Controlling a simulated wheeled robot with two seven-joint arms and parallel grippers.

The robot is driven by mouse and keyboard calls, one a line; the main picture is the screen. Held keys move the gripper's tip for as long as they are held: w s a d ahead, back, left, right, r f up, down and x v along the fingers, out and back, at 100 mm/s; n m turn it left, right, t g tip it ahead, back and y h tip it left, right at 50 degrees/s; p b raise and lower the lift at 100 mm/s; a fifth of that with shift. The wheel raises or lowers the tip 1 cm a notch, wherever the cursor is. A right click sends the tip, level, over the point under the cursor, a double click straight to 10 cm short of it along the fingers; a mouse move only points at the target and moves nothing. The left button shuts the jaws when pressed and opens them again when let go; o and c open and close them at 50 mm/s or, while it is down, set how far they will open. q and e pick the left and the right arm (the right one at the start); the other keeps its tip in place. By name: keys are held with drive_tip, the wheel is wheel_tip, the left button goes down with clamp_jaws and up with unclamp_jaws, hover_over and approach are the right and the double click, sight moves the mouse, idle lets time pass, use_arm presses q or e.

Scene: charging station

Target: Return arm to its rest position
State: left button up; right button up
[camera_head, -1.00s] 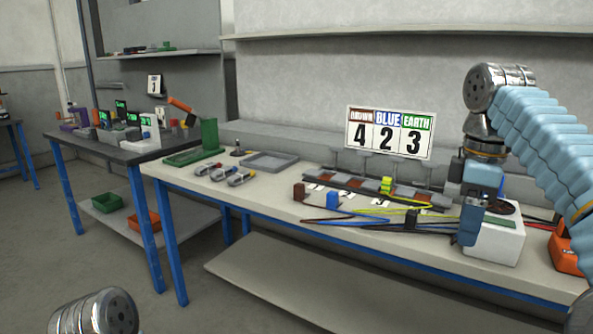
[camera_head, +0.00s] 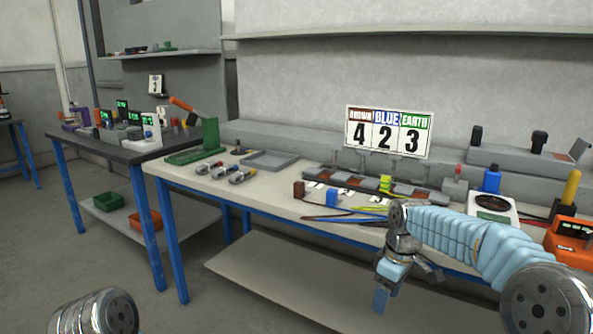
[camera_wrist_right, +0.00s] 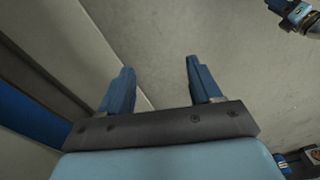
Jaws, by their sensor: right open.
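My right arm (camera_head: 470,235) comes in from the right in the head view, its blue sleeve bent low in front of the bench. My right gripper (camera_head: 382,298) hangs below the front edge of the bench and points down. In the right wrist view its two blue fingers (camera_wrist_right: 157,82) stand apart with nothing between them, above bare floor and the pale lower shelf. My left gripper is not in view; only a metal arm joint of mine shows at the bottom left.
The bench (camera_head: 270,188) holds brown and blue connector blocks (camera_head: 331,197), wires, a white device (camera_head: 492,206) and an orange device (camera_head: 570,240). A lower shelf (camera_head: 300,290) runs beneath it. A dark table (camera_head: 95,148) stands at left. The floor between is clear.

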drive_tip(key=s+a+f+m+y, duration=0.1)
drive_tip(key=s+a+f+m, duration=0.15)
drive_tip(key=f, duration=0.55)
drive_tip(key=s+a+f+m, duration=0.1)
drive_tip(key=s+a+f, duration=0.15)
drive_tip(key=f, duration=0.65)
drive_tip(key=s+a+f+m+y, duration=0.1)
drive_tip(key=s+a+f, duration=0.15)
drive_tip(key=f, duration=0.55)
drive_tip(key=s+a+f+m, duration=0.1)
drive_tip(key=s+f+m, duration=0.2)
drive_tip(key=s, duration=0.6)
drive_tip(key=s+a+f+m+y, duration=0.1)
drive_tip(key=s+f+m, duration=0.2)
drive_tip(key=s+f, duration=0.4)
drive_tip(key=s, duration=0.2)
drive_tip(key=shift+s+a+m, duration=0.3)
drive_tip(key=shift+m, duration=0.05)
drive_tip(key=shift+c, duration=0.4)
